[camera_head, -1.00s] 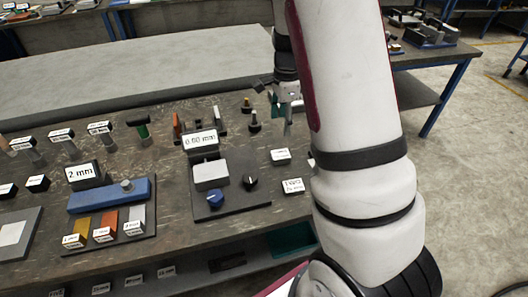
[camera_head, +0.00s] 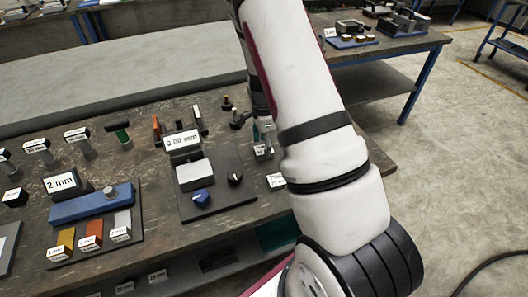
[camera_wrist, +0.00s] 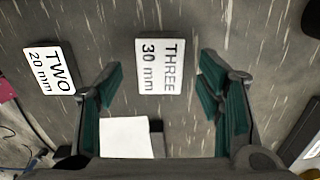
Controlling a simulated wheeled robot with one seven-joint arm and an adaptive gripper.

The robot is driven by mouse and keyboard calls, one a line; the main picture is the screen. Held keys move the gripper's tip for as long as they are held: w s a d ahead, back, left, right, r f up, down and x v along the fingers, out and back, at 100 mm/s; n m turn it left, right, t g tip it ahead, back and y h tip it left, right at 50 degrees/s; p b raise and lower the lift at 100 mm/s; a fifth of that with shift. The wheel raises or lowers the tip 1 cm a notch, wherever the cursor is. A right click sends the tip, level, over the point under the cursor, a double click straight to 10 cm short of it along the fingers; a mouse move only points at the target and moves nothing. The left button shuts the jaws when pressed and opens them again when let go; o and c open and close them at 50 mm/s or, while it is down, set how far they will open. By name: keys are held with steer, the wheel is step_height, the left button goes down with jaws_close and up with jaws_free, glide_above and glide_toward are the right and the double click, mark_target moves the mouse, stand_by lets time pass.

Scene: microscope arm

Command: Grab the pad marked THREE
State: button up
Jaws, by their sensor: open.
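The pad marked THREE, 30 mm (camera_wrist: 160,66), is a white-topped block lying on the dark bench in the wrist view. My gripper (camera_wrist: 163,88) is open, with green finger pads to the left and right of this pad, apart from it. The pad marked TWO, 20 mm (camera_wrist: 50,70), lies to the left, outside the left finger. In the head view my gripper (camera_head: 263,138) is low over the bench's right part, partly hidden by my arm. A white label pad (camera_head: 276,182) shows just below it, its text too small to read surely.
A blank white block (camera_wrist: 127,137) with a dark side lies near the gripper's palm in the wrist view. In the head view a fixture with a 0.00 mm-style display (camera_head: 183,140) and knobs stands left of my gripper. Dark knobbed posts (camera_head: 237,119) stand behind it.

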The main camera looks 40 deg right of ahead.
steer(key=shift+f, duration=1.2)
jaws_close()
steer(key=shift+r, duration=0.1)
